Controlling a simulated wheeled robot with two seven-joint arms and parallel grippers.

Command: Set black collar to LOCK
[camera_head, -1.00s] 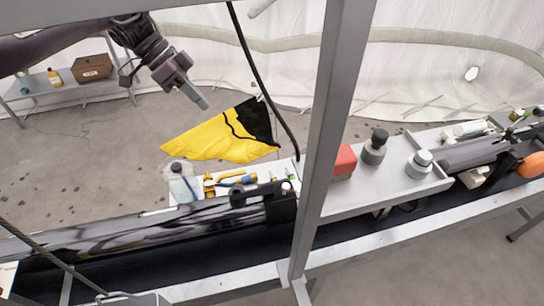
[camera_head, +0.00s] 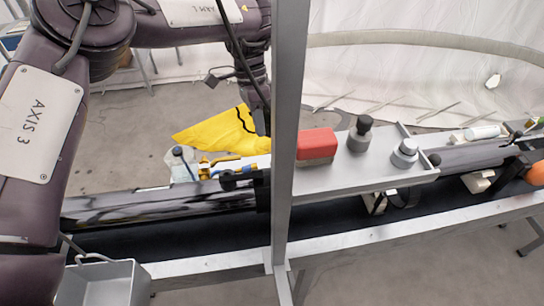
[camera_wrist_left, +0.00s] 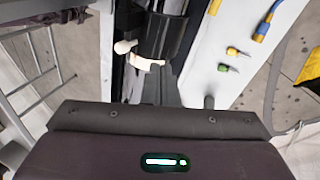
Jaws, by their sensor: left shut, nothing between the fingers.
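The black collar (camera_head: 263,190) sits around the dark glossy tube (camera_head: 160,203), just left of the grey post in the head view. In the left wrist view a black cylindrical part, likely the collar (camera_wrist_left: 172,35), is ahead of my gripper, with a pale knob (camera_wrist_left: 123,47) beside it. No LOCK marking is readable. My left gripper (camera_wrist_left: 178,88) is shut and empty, pointing toward this part; I cannot tell whether it touches. In the head view the left arm hangs above the collar area, its fingertips hidden near the post. My right gripper is not in view.
The grey post (camera_head: 284,140) blocks part of the head view. Yellow and blue fittings (camera_head: 215,167) lie behind the tube. A yellow cloth (camera_head: 218,134) is beyond the bench.

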